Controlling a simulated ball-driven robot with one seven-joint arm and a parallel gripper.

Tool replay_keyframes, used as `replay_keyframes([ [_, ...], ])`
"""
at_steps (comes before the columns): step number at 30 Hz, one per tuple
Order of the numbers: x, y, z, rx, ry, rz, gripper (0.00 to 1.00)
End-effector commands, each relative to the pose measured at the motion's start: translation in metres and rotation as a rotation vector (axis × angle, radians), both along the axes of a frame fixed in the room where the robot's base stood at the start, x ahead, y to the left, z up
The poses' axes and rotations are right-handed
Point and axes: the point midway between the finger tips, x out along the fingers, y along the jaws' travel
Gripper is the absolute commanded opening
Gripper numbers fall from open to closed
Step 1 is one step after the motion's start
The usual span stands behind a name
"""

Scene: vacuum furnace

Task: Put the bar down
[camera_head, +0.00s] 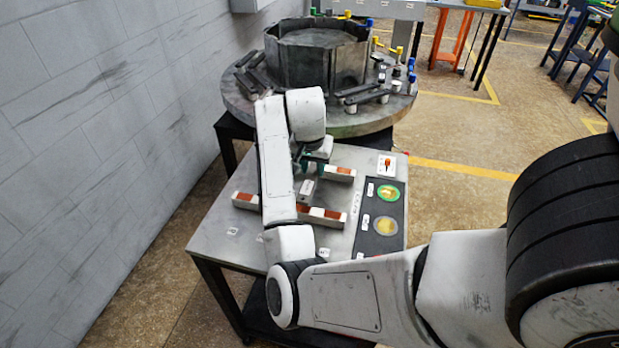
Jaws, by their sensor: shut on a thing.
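My gripper (314,164), with green fingers, is low over the grey worktable (225,243), partly behind my own arm. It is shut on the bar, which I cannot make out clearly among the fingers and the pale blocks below. Pale blocks with brown tops lie on the table: one right of the gripper (340,174), one nearer the front (322,214), and one at the left (245,201), partly behind my arm. A small pale piece (307,190) shows just below the fingers. I cannot tell whether the bar touches anything.
Behind the table stands a round grey platform (345,128) with a dark furnace drum (318,55), dark grey bars and coloured fittings. A black panel (381,220) with green and yellow discs is on the table's right. A grey wall (90,120) closes the left; open floor lies right.

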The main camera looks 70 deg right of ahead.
Motion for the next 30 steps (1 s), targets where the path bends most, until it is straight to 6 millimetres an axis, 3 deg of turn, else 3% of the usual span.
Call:
replay_keyframes([
  [5, 0.01, 0.004, -0.015, 0.002, 0.002, 0.002, 0.0],
  [11, 0.008, 0.003, -0.039, 0.001, 0.001, 0.0, 0.0],
  [24, 0.008, 0.003, -0.045, 0.0, 0.0, 0.0, 0.0],
  [25, 0.008, 0.003, -0.046, 0.001, 0.0, 0.0, 0.34],
  [30, 0.008, 0.003, -0.045, 0.001, 0.0, 0.0, 0.51],
])
